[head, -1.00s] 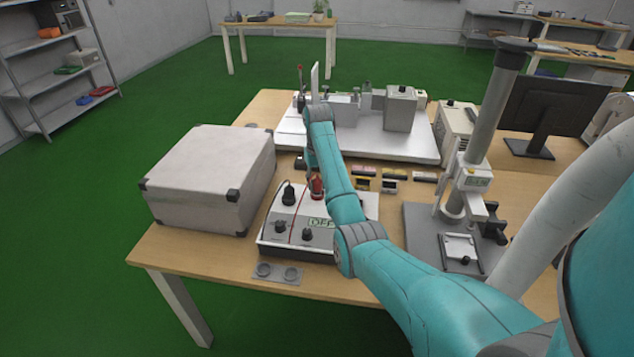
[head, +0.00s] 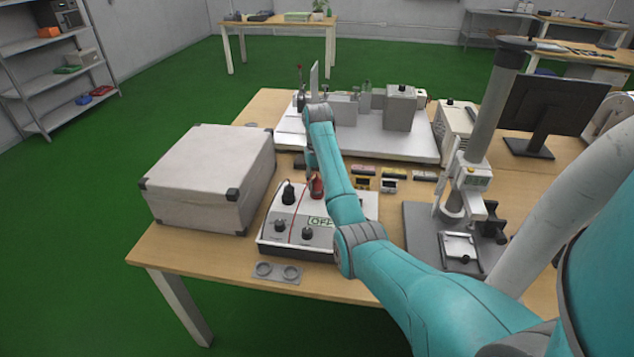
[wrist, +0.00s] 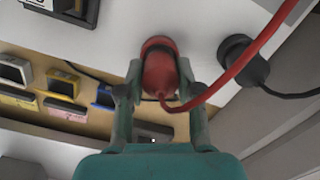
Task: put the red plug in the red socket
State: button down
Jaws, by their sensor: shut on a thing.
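The red plug (wrist: 160,78) is between the two fingers of my gripper (wrist: 160,70), which is shut on it. A red cable runs from the plug to the upper right in the wrist view. The plug's far end is at a red ring, seemingly the red socket (wrist: 157,42), on the white panel of the instrument box (head: 270,236). The plug hides most of the socket, so I cannot tell how deep it sits. In the head view the red plug (head: 316,187) stands on the box's top, partly behind my arm.
A black plug (wrist: 243,62) with a black cable stands beside the red one; it also shows in the head view (head: 288,193). Knobs and an OFF display (head: 320,221) are in front. A grey case (head: 210,175) stands left. Small modules (head: 363,183) lie behind the box.

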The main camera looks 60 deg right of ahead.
jog(key=shift+f, duration=0.5)
jog(key=c, duration=1)
grip_release()
jog(key=shift+c, duration=0.2)
